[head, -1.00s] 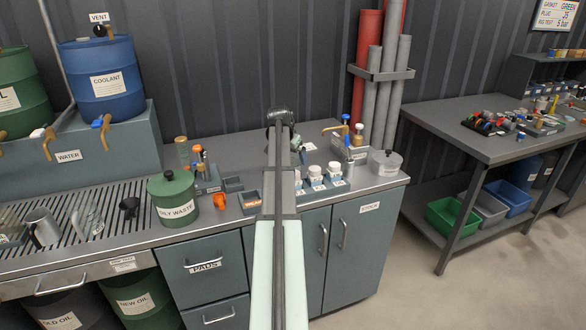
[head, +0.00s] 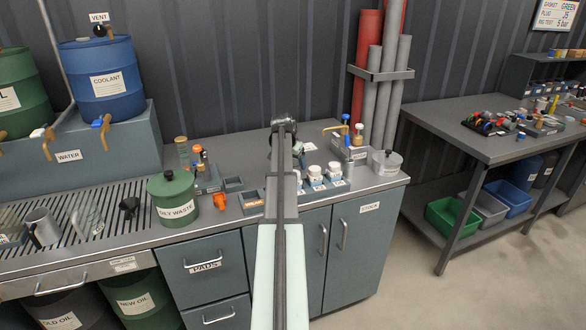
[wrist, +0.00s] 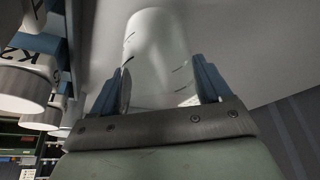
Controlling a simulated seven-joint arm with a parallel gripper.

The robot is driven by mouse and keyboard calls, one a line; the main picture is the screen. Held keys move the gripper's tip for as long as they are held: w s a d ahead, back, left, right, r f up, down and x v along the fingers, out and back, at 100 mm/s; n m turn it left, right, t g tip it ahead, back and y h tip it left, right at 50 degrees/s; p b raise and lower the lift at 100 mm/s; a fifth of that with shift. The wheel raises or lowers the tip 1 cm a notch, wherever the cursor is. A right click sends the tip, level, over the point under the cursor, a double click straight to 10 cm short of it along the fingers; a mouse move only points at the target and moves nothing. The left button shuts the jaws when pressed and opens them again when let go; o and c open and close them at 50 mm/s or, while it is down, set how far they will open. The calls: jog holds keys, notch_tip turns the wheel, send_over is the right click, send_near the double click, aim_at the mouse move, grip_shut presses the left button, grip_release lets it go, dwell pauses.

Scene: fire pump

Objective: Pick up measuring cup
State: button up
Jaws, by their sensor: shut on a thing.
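The measuring cup (wrist: 160,45) is a pale, translucent cylinder with short dark marks on its side. In the wrist view it sits between the two blue fingers of my gripper (wrist: 162,88), which is shut on it. In the head view my gripper (head: 298,150) is over the back of the grey workbench, behind the white-capped jars. The cup cannot be made out there, as my arm covers much of that spot.
A green oily waste can (head: 172,197) and small trays are to the left. Pipes (head: 382,95) stand behind the bench.

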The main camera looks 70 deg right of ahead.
jog(key=shift+c, duration=0.8)
jog(key=shift+r, duration=0.1)
